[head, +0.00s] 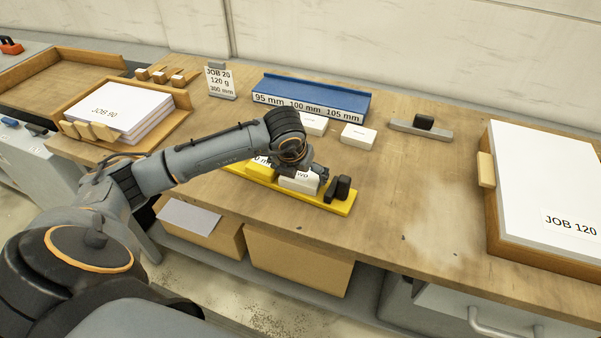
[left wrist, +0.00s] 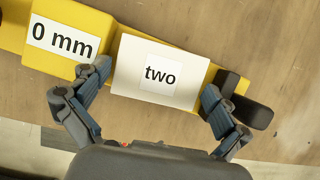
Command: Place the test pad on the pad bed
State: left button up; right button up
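In the head view the pad (head: 299,181) is partly hidden by my left wrist, and the yellow fixture (head: 334,206) lies near the table's front edge. My left gripper (left wrist: 157,82) is spread wide, one finger at each short side of the pad. A small gap seems to show at the left finger; contact at the right finger is unclear. My right gripper is not in view.
Two more white pads (head: 313,124) (head: 358,135) lie in front of the blue rack (head: 309,91). A grey bar with a dark knob (head: 421,129) is behind right. The JOB 120 stack (head: 545,180) stands at right and the JOB 90 stack (head: 118,104) at left.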

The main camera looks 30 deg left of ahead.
pick_arm(q)
jog(key=shift+r, duration=0.3)
jog(key=b+v, duration=0.1)
jog(key=v, duration=1)
jog(key=shift+s+r+b, duration=0.2)
jog(key=shift+r+b, duration=0.15)
